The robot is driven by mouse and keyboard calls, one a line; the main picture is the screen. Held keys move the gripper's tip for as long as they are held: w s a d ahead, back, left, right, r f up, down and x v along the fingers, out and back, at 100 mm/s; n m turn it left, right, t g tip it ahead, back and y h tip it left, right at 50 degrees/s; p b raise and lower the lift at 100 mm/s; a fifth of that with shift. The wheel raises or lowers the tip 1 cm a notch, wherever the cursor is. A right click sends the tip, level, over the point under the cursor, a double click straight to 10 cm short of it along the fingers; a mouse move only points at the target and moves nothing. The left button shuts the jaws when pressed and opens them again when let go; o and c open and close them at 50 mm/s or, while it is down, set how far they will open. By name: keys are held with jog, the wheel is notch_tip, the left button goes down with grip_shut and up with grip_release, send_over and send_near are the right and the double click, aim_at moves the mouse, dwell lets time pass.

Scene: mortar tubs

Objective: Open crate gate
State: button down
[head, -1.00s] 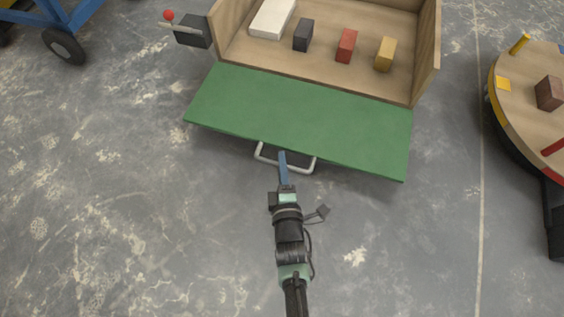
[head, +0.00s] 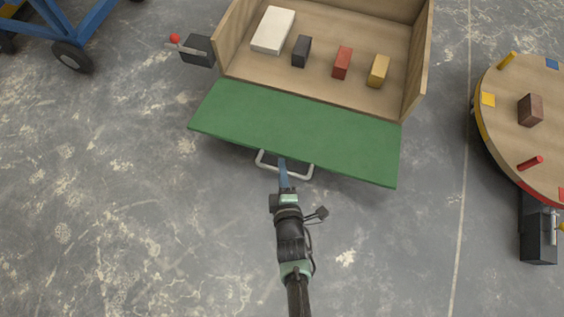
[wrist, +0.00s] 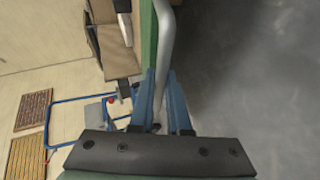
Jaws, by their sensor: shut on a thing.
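The crate gate (head: 296,132) is a green panel hinged at the front of a wooden crate (head: 417,75). It is swung down and slopes outward from the crate floor, so the crate's front is open. A pale handle (head: 297,175) is on the gate's outer edge; it also shows as a light bar in the wrist view (wrist: 166,45). My gripper (head: 284,171) is at this handle. In the wrist view its blue fingers (wrist: 162,98) are shut around the bar. The exact grip on the bar is partly hidden by the fingers.
Inside the crate are a white box (head: 273,30) and black (head: 301,51), red (head: 342,63) and yellow (head: 378,71) blocks. A lever box (head: 199,50) stands at its left. A round table (head: 507,125) is at right, a blue cart (head: 60,25) at upper left. Floor in front is clear.

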jog(key=shift+r, duration=0.1)
jog(key=c, duration=0.9)
grip_release()
jog(key=p+v, duration=0.7)
jog(key=v, duration=0.6)
jog(key=shift+d, duration=0.1)
